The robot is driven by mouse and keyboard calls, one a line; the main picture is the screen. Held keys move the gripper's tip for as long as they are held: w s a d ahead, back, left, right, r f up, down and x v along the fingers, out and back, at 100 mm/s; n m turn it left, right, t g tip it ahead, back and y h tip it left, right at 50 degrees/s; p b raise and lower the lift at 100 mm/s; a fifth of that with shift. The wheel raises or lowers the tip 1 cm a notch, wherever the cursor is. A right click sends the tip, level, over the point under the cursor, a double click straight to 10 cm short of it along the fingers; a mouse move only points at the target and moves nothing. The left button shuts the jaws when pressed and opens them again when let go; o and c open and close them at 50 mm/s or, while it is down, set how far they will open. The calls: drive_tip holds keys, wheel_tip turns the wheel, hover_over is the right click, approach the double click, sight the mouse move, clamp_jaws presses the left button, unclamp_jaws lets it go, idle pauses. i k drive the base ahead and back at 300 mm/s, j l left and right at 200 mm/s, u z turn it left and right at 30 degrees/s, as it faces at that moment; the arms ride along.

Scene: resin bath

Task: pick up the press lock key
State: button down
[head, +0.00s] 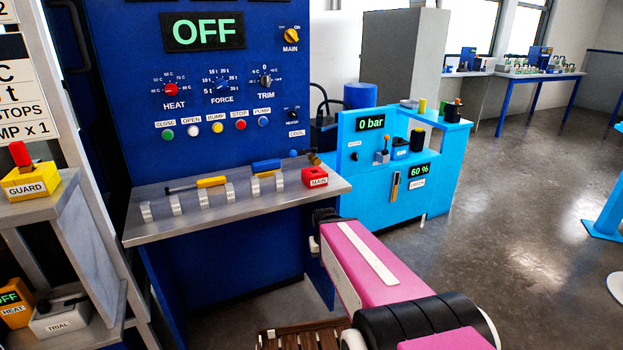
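I cannot make out a thing that is clearly the press lock key. The blue press (130,60) has a grey metal shelf (150,233) in front. On the shelf's right end sits a red block (315,177) marked MAIN. Behind it is a small dark and brass-coloured piece (314,158), too small to identify. My pink arm reaches in from the lower right and ends in a dark joint just below the shelf's right end. My gripper's fingers do not show.
A yellow-handled tool (211,182) and a blue-handled tool (266,165) lie on grey holders on the shelf. A yellow GUARD box (30,184) with a red lever stands at the left. A light blue cabinet (385,205) stands to the right. Open floor (510,230) lies beyond.

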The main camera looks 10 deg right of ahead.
sight(18, 150)
drive_tip(key=u, duration=2.2)
